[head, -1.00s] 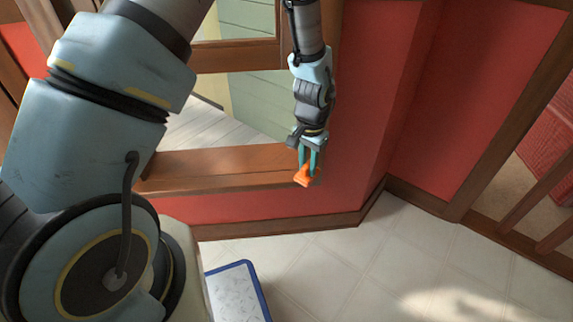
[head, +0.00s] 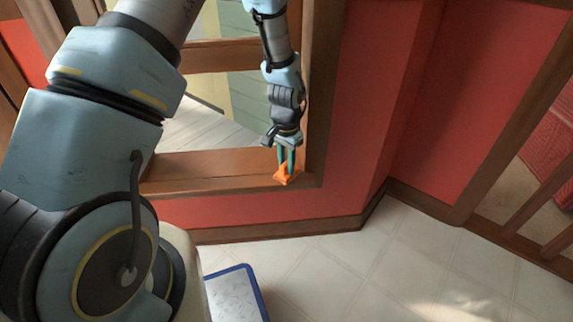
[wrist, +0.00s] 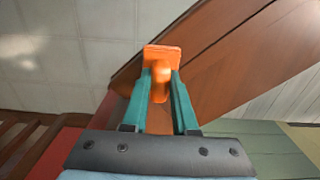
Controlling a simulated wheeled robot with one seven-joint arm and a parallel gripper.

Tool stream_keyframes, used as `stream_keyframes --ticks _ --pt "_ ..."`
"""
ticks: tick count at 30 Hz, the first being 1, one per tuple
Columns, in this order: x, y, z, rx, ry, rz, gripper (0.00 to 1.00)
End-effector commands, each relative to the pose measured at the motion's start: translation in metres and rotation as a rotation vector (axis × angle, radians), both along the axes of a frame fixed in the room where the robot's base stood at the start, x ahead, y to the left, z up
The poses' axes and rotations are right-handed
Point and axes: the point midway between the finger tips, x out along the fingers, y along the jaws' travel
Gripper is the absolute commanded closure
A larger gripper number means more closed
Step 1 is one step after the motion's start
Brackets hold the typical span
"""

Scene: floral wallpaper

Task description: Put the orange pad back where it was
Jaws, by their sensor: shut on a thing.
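The orange pad (head: 287,176) shows at the right part of the brown wooden window sill in the head view. My gripper (head: 286,160) points down from above, shut on the pad. In the wrist view the orange pad (wrist: 161,60) sits between the green fingertips of my gripper (wrist: 160,82), with its flat face beyond them. The pad is over the wooden sill (head: 205,172), near its front edge. I cannot tell whether the pad touches the sill.
A red wall (head: 365,110) and wooden window frame stand right of my gripper. Below is a pale tiled floor (head: 330,275). A blue-rimmed white board or tray (head: 236,290) lies low beside my base. A wooden railing (head: 535,205) is at the far right.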

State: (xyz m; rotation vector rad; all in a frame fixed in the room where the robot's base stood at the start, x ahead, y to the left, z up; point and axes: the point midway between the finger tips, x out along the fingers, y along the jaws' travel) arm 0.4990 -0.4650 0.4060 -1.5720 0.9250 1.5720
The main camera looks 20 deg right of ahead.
Motion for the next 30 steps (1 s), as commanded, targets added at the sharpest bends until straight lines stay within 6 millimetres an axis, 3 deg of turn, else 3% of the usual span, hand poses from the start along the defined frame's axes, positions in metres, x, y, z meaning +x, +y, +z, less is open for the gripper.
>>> stream_keyframes --ticks 3,4,12,22,30 --pt "0.0 0.0 -0.003 0.001 0.0 0.0 1.0" --pt "0.0 0.0 -0.004 0.001 0.0 0.0 0.72" --pt "0.0 0.0 -0.003 0.001 0.0 0.0 0.44" --pt "0.0 0.0 0.005 -0.001 0.0 0.0 0.44" --pt "0.0 -0.001 0.057 -0.002 -0.002 0.0 0.44"
